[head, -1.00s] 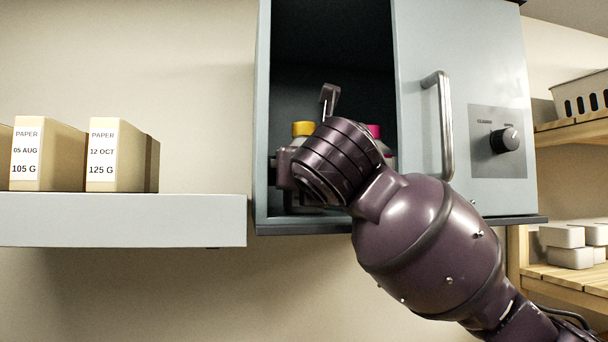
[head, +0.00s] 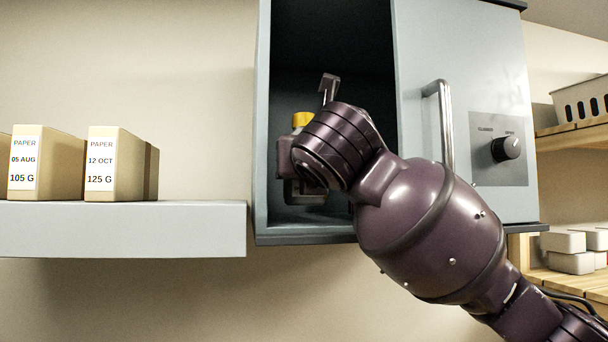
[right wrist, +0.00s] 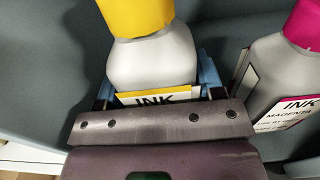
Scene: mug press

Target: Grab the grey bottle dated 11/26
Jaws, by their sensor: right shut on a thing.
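A grey bottle with a yellow cap (right wrist: 137,15) is inside the open side of the wall cabinet. In the head view its yellow cap (head: 302,119) shows above my wrist, and most of its body is hidden. In the right wrist view the grey body (right wrist: 152,62) and the top of a label reading "INK" show; no date is readable. My right gripper (right wrist: 158,88) is shut on this bottle, one finger on each side. The bottle appears raised off the cabinet floor. My left gripper is not in view.
A grey bottle with a magenta cap (right wrist: 272,78) stands close to the right. The cabinet (head: 262,150) has a side wall at left and a door with a handle (head: 446,125) at right. A shelf with paper boxes (head: 115,165) is at left.

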